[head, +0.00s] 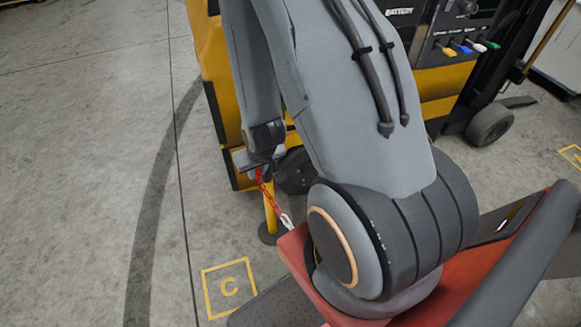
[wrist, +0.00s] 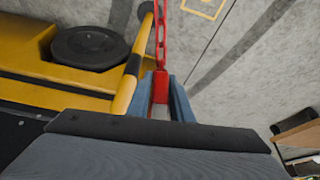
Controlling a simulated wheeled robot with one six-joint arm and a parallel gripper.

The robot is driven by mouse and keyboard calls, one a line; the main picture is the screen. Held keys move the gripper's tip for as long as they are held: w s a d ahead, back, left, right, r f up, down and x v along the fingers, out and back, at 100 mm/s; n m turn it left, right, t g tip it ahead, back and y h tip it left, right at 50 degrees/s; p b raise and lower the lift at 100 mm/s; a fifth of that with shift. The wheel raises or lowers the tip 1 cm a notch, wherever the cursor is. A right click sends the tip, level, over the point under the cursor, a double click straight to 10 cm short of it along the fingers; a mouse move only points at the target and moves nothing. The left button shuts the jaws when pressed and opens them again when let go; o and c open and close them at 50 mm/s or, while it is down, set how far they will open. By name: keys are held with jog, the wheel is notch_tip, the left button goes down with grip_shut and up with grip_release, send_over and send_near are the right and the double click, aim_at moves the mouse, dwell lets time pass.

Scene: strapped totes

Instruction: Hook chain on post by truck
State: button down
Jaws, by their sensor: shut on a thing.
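My gripper (wrist: 161,92) is shut on the red end piece of the red chain (wrist: 161,40). In the head view, my gripper (head: 258,165) is beside the truck, and the chain (head: 266,188) hangs down from it toward a pale piece near the red surface. The yellow post (head: 270,214) stands on a dark round base below my gripper. In the wrist view, the post (wrist: 127,85) has a black band and is just left of my fingers. Its top is partly hidden behind my gripper. The yellow truck (head: 217,90) is behind my arm, which hides much of it.
A dark wheel (wrist: 90,46) of the truck is close to the post in the wrist view. A yellow floor square marked C (head: 229,288) lies in front of the post. The concrete floor on the left is clear. A brown object (wrist: 298,140) shows at lower right in the wrist view.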

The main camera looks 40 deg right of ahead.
jog(key=s+d+r+m+p, duration=0.2)
jog(key=s+d+p, duration=0.15)
jog(key=s, duration=0.35)
jog(key=w+d+f+b, duration=0.1)
jog(key=w+d+b, duration=0.1)
jog(key=w, duration=0.5)
jog(key=w+d+f+b, duration=0.1)
jog(key=w+d+b, duration=0.2)
jog(key=w+b, duration=0.2)
jog(key=shift+w+d+f+h, duration=0.15)
jog(key=shift+w+h, duration=0.15)
jog(key=shift+w, duration=1.2)
jog(key=c, duration=1.5)
grip_release()
